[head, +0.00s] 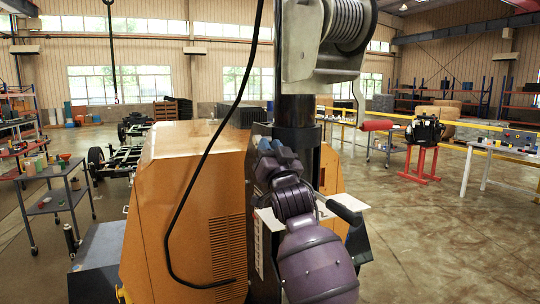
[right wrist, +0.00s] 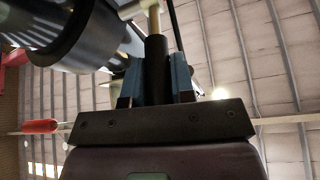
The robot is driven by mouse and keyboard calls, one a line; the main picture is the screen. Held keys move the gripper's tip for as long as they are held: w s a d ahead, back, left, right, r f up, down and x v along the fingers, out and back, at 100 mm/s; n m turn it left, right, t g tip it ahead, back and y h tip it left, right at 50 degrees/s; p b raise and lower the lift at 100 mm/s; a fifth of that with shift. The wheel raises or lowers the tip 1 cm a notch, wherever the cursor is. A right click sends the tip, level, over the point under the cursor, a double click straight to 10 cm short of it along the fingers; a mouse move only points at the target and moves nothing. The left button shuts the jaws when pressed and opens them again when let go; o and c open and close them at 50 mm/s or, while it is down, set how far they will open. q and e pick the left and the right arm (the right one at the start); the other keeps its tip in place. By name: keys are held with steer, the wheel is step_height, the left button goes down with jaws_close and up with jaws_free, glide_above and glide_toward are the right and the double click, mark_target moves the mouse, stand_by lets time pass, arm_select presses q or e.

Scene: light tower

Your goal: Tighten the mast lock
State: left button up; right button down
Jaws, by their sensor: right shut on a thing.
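The light tower's dark mast (head: 296,105) rises upright beside its orange housing (head: 180,210). A wide black collar (head: 298,140) surrounds the mast. In the head view the gripper and wrist hide that handle. My left gripper is not in view.
A winch with a wound cable drum (head: 348,22) sits on the mast above my gripper. Its red-handled crank (head: 377,125) sticks out to the right. A black cable (head: 205,160) hangs in front of the housing.

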steer(key=shift+f+t+b, duration=0.3)
steer(key=shift+b, duration=0.15)
steer(key=f+t+b, duration=0.1)
steer(key=b, duration=0.2)
steer(key=shift+w+f+t, duration=0.15)
steer(key=shift+t, duration=0.15)
steer(key=shift+f+t+b, duration=0.1)
steer(key=shift+t+b, duration=0.2)
steer(key=shift+b, duration=0.3)
steer(key=c, duration=1)
jaws_free()
steer(key=shift+o, duration=0.2)
steer(key=b+v, duration=0.1)
steer(key=v, duration=0.9)
steer(key=shift+s+f, duration=0.25)
